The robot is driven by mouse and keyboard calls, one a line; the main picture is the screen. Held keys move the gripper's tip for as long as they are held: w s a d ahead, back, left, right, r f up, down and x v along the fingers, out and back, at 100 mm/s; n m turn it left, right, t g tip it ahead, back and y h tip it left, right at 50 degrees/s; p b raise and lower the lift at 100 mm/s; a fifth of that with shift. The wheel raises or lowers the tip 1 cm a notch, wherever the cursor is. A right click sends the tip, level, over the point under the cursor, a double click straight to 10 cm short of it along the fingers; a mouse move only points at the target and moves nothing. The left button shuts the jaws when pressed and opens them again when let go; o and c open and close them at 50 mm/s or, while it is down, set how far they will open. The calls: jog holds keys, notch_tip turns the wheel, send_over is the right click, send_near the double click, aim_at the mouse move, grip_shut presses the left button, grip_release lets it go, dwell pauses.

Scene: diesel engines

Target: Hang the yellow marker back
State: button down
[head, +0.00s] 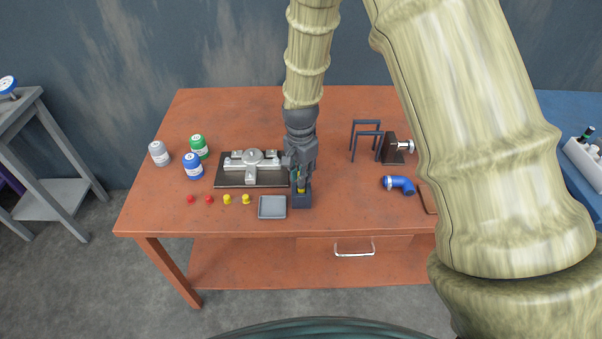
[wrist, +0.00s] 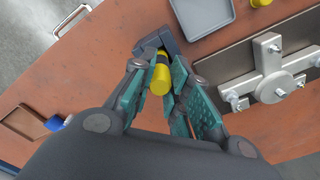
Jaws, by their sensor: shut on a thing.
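The yellow marker (wrist: 160,79) sits between the teal finger pads of my gripper (wrist: 158,72), which is shut on it. A dark band shows near its far end in the wrist view. That end is at a dark blue-grey holder (wrist: 172,41) near the table's front edge. In the head view my gripper (head: 301,181) points down right over the holder (head: 301,202), with a bit of yellow marker (head: 301,190) between them. I cannot tell how far the marker is inside the holder.
A grey tray (head: 272,207) stands just left of the holder. A dark plate with a metal fixture (head: 252,161) lies behind it. Yellow knobs (head: 227,199), red knobs (head: 191,199) and bottles (head: 193,167) are further left. A blue elbow pipe (head: 399,184) lies right. The table between holder and pipe is clear.

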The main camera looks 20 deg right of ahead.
jog(key=c, duration=0.8)
grip_release()
jog(key=shift+r+p, duration=1.5)
jog(key=shift+r, duration=0.35)
jog(key=shift+a+r+p, duration=0.1)
jog(key=shift+r+p, duration=2.15)
jog(key=shift+r, duration=0.7)
